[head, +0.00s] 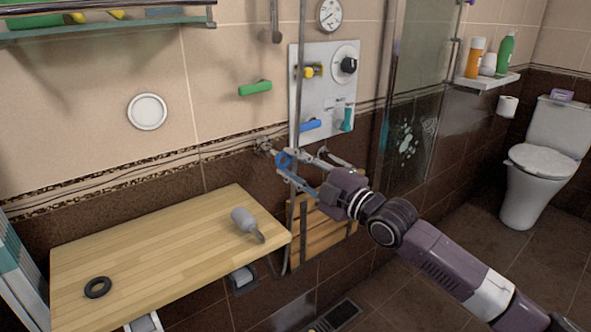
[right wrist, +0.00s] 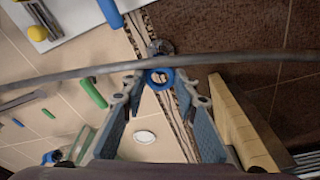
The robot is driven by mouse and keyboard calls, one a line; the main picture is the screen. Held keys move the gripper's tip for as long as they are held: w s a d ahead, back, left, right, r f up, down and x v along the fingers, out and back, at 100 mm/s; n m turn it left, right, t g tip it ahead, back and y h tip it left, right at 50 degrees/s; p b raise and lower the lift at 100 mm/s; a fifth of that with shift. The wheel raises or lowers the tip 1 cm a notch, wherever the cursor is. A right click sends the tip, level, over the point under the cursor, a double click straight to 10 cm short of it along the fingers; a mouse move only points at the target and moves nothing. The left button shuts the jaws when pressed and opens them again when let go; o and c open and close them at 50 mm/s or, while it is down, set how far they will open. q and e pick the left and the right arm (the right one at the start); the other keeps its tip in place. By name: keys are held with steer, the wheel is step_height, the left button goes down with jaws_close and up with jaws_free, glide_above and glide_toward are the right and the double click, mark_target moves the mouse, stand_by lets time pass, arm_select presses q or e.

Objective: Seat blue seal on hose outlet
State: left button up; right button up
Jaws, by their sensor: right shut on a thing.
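The blue seal (head: 279,161) is a ring held between the fingertips of my right gripper (head: 290,163). In the right wrist view, the seal (right wrist: 149,81) sits between the fingertips of the gripper (right wrist: 160,84). A metal wall fitting (head: 263,145), which looks like the hose outlet, is just left of the seal in the head view. It shows right behind the seal in the right wrist view (right wrist: 160,48). I cannot tell whether the seal touches the outlet. My left gripper is not in view.
A grey hose (right wrist: 70,80) crosses close to the seal. A wooden bench (head: 170,260) holds a black ring (head: 97,280) and a grey-handled tool (head: 243,220). A control panel (head: 325,90) and green handle (head: 255,88) are above. A wooden slatted piece (head: 330,235) is below.

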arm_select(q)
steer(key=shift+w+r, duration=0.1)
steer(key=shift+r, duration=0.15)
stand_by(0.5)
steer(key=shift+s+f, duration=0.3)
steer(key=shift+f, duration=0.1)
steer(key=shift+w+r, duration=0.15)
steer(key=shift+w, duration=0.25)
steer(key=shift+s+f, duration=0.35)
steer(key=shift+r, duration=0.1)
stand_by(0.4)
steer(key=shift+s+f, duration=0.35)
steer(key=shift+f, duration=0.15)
